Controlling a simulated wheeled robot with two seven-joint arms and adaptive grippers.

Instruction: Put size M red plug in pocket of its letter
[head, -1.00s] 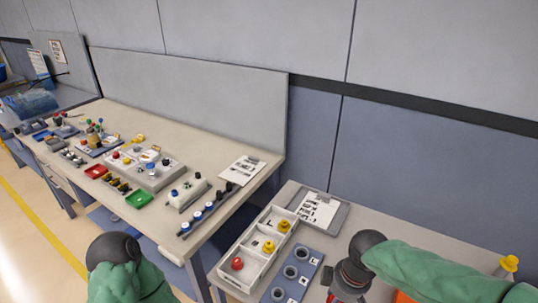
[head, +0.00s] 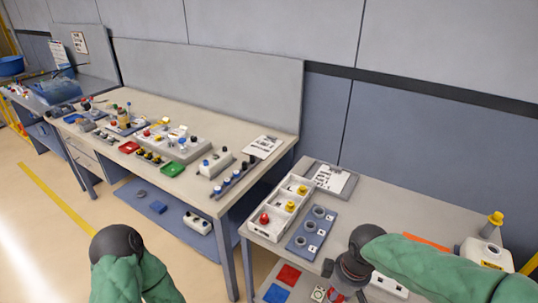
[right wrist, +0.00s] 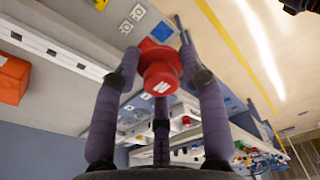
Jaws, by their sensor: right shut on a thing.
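My right gripper (right wrist: 163,72) is shut on a red plug (right wrist: 160,82) in the right wrist view. A white letter on the plug's end face reads as an M upside down there. In the head view this gripper (head: 346,288) is at the bottom, right of and in front of the blue block. The white tray (head: 262,232) has compartments holding a red plug (head: 264,218) in front and two yellow plugs (head: 290,206) behind. Its pocket letters are too small to read. My left gripper is out of view; only its arm shows at the lower left.
A blue block (head: 299,242) with three ringed holes lies right of the tray. A clipboard (head: 331,178) lies behind it.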

